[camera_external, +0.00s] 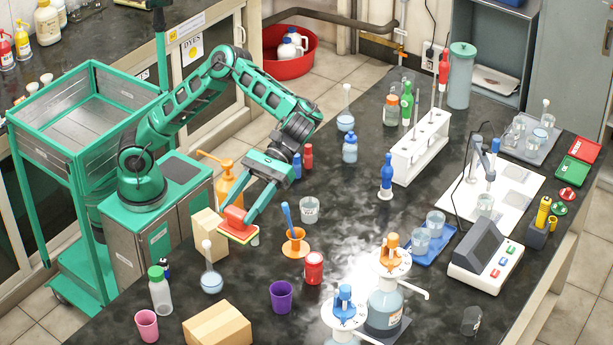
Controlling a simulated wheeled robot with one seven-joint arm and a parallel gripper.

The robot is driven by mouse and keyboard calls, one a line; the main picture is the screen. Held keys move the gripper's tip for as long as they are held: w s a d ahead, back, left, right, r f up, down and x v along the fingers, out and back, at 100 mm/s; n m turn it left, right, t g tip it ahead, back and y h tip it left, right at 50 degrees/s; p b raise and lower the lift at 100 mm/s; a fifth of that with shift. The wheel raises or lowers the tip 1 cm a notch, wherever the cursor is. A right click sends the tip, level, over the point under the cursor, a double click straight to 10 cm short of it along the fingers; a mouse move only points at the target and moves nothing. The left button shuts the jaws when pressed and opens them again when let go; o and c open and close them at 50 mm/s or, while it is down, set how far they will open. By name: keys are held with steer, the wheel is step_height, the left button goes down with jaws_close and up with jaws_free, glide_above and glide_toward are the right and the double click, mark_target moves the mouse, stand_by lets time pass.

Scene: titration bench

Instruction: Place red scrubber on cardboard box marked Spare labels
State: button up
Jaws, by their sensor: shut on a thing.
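My gripper (236,213) is shut on the red scrubber (238,224), a flat red block with a yellowish lower layer. It is held roughly level at the left side of the dark bench, and I cannot tell its exact height. A small upright cardboard box (207,231) stands just left of the scrubber, partly behind it. A larger, lower cardboard box (217,325) lies at the bench's near edge, cut by the bottom of the picture. No writing is readable on either box, so I cannot tell which is marked Spare labels.
An orange pump bottle (228,182) stands behind my gripper. A round flask (211,273), an orange holder with a blue handle (295,243), a red can (314,268) and a purple cup (281,297) stand nearby.

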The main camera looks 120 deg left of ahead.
mark_target(238, 227)
steer(key=shift+w+d, duration=0.1)
steer(key=shift+d, duration=0.95)
step_height(238, 227, down, 5)
steer(key=shift+r, duration=0.1)
steer(key=shift+w+d+f, duration=0.25)
steer(key=shift+d+f, duration=1.65)
steer(key=shift+w+d+f, duration=0.25)
steer(key=shift+d+f, duration=1.6)
steer(key=shift+w+d+f, duration=0.25)
steer(key=shift+d+f, duration=1.65)
steer(key=o, duration=1)
steer(key=shift+f, duration=0.1)
steer(key=shift+o, duration=0.2)
